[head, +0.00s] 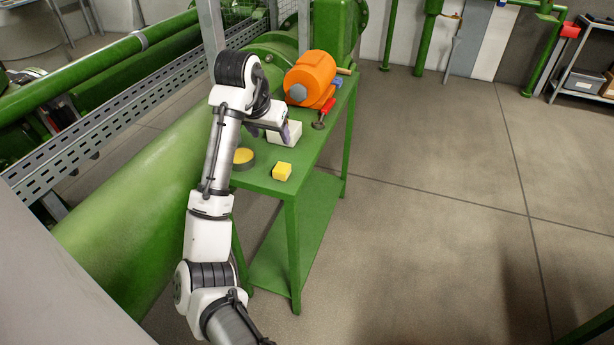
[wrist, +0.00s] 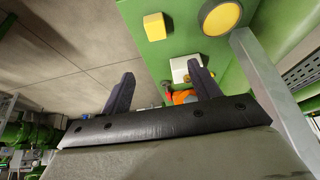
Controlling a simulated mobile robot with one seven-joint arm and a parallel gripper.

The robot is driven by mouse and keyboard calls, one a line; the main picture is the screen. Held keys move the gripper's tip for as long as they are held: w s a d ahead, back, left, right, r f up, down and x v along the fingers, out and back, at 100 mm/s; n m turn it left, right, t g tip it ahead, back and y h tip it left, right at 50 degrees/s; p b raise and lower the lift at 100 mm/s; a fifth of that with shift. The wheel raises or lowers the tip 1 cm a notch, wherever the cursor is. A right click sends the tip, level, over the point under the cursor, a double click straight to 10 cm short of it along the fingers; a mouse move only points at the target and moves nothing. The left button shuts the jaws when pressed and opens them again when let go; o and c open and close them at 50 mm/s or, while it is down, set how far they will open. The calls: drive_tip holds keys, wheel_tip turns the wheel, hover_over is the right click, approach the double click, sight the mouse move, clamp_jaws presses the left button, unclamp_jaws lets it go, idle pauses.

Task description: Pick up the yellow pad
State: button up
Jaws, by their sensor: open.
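The small yellow pad (head: 282,171) lies on the near end of the green table, close to its right edge. It also shows in the wrist view (wrist: 154,26), near the top centre, beyond my fingers. My gripper (head: 285,132) is above the table, over or near a white box, farther from the camera than the pad. In the wrist view my gripper (wrist: 160,85) has its two dark fingers spread apart with nothing between them. The pad is apart from the fingers.
A round dark tin with a yellow top (head: 244,156) stands left of the pad. The white box (head: 286,133), a red-and-black tool (head: 323,115) and an orange motor (head: 311,75) are farther back on the green table (head: 263,182). A grey post and perforated rail stand left. Open floor lies right.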

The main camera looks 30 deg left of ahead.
drive_tip(key=p, duration=0.1)
hover_over(281, 168)
drive_tip(key=s, duration=0.2)
drive_tip(key=shift+g, duration=0.4)
drive_tip(key=f, duration=0.8)
drive_tip(key=shift+d+f, duration=0.15)
drive_tip(key=shift+d, duration=0.15)
drive_tip(key=shift+p+x, duration=1.1)
drive_tip(key=shift+x, duration=1.8)
drive_tip(key=shift+s, duration=0.2)
drive_tip(key=c, duration=1.1)
drive_tip(key=shift+o, duration=0.2)
wheel_tip(281, 168, up, 20)
drive_tip(key=b, duration=0.3)
drive_tip(key=shift+d, duration=0.1)
drive_tip(key=o, duration=0.4)
drive_tip(key=c, duration=0.3)
